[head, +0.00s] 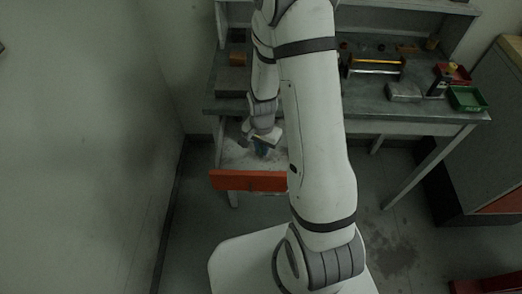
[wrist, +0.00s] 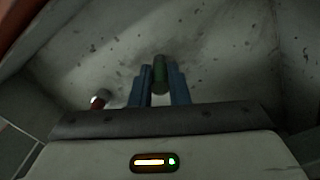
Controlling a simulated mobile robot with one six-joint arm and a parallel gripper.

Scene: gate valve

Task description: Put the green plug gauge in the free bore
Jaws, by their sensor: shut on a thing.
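The green plug gauge (wrist: 161,72) stands out between the two blue fingers of my gripper (wrist: 160,84) in the wrist view. The fingers are shut on it. In the head view my gripper (head: 262,150) is over the inside of an open drawer (head: 236,157), with its blue fingers pointing down. The gauge is too small there to tell apart from the fingers. I cannot tell whether it touches the drawer floor. I cannot make out a free bore in either view.
A small red and pale thing (wrist: 99,98) lies in the drawer left of my fingers. The drawer's orange front (head: 249,180) juts out from the grey bench (head: 400,122). A green tray (head: 467,98) and a grey block (head: 403,91) are on the bench at right.

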